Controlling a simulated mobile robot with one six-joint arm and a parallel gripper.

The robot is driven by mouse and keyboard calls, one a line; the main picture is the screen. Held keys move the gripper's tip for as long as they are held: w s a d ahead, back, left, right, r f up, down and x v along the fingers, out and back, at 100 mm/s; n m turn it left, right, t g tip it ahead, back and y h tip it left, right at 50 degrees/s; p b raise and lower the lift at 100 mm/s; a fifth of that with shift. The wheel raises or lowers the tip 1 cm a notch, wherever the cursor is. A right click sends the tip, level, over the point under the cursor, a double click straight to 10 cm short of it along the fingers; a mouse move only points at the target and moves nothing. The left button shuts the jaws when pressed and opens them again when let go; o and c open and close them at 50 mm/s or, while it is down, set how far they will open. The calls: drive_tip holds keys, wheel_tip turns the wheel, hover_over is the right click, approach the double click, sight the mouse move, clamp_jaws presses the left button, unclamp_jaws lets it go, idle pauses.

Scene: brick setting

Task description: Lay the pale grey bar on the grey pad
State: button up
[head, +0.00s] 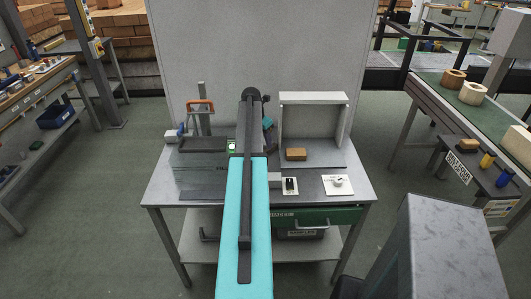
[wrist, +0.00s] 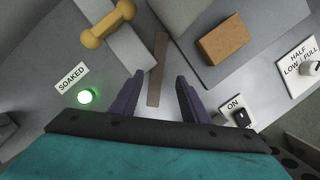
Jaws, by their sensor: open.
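My gripper (wrist: 158,88) is open, its two dark fingers apart in the wrist view. A narrow brownish-grey bar (wrist: 158,68) lies beyond and between the fingertips, and nothing is held. A paler grey strip (wrist: 131,47) lies just to its left, with a yellow dumbbell-shaped piece (wrist: 108,25) across it. I cannot tell for sure which of the two is the task's bar. In the head view my arm hides this spot. A dark grey flat piece (head: 203,144) lies at the back left of the bench; I cannot tell whether it is the pad.
A brown brick (wrist: 225,42) sits right of the fingers, in an open-fronted pale box (head: 314,98). A lit green lamp (wrist: 85,97) marked SOAKED is at left. An ON switch (wrist: 240,117) and a LOW/HALF/FULL knob (wrist: 311,68) are at right. An orange-handled frame (head: 200,104) stands back left.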

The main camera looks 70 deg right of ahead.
sight(265, 150)
drive_tip(key=shift+d+f, duration=0.1)
drive_tip(key=shift+f, duration=0.25)
drive_tip(key=shift+f, duration=0.1)
drive_tip(key=shift+p+x, duration=0.9)
drive_tip(key=shift+x, duration=0.25)
drive_tip(key=shift+p+x, duration=0.35)
drive_tip(key=shift+x, duration=1)
drive_tip(key=shift+w, duration=0.2)
drive_tip(key=shift+c, duration=0.3)
clamp_jaws()
